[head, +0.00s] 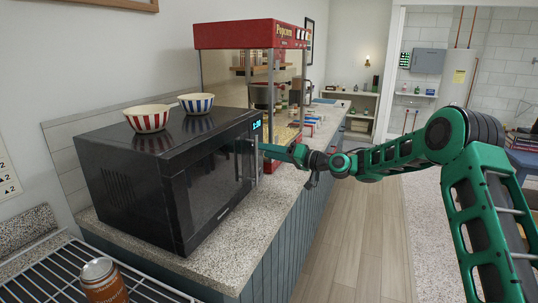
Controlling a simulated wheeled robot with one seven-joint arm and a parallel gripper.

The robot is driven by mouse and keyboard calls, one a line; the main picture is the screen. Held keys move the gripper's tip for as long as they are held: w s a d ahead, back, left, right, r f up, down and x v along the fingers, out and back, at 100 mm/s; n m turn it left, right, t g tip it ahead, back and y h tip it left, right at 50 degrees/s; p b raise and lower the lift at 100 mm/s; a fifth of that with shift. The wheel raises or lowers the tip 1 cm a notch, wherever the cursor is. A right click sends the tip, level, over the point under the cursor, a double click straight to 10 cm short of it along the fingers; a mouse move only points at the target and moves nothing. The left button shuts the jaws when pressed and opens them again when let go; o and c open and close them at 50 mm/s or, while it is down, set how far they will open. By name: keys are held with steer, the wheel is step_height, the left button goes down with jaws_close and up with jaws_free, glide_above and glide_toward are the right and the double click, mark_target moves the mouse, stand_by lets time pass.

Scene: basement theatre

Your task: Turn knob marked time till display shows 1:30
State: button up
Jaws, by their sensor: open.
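The black microwave (135,185) stands on the speckled counter, its door facing right. Its lit cyan display (256,125) is at the top of the control panel, with digits too small to read surely. My green arm reaches in from the right. My gripper (264,150) is open at the control panel, just below the display. The knob marked time is not visible; the gripper and the steep angle hide that part of the panel. I cannot tell whether the fingers touch or surround a knob.
Two striped bowls, red (148,121) and blue (196,106), sit on the microwave. A red popcorn machine (250,62) stands behind it. A can (102,281) stands on a wire rack (48,277) at front left. The wooden floor (355,245) right of the counter is clear.

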steer(key=c, duration=1.1)
steer(key=shift+o, duration=0.4)
steer(key=shift+n, duration=0.3)
steer(key=shift+d+n, duration=0.1)
steer(key=shift+n, duration=0.6)
steer(key=shift+f, duration=0.1)
steer(key=o, duration=1)
steer(key=shift+w, duration=0.1)
